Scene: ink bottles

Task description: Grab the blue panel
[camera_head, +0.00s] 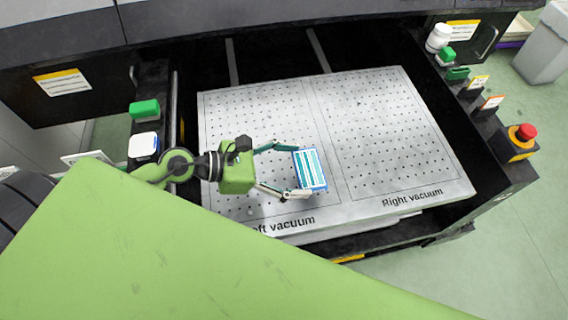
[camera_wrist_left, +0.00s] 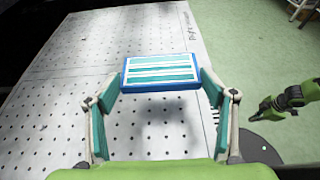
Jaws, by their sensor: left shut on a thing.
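The blue panel (camera_head: 311,170) is a small flat piece with a blue rim and white and teal stripes. It is over the perforated metal plate (camera_head: 385,130), near the line between its left and right halves. My left gripper (camera_head: 299,169) has its two fingers on opposite edges of the panel and is shut on it. In the left wrist view the panel (camera_wrist_left: 160,72) sits between the fingertips, with a shadow on the plate below it. A green and black arm part (camera_wrist_left: 285,100), probably of my right arm, shows at the right there; its jaws cannot be made out.
A green block (camera_head: 144,108) and a white-topped item (camera_head: 143,146) are on the left ledge. On the right ledge are a white bottle (camera_head: 438,38), several small labelled items and a red emergency button (camera_head: 526,132). The right half of the plate is clear.

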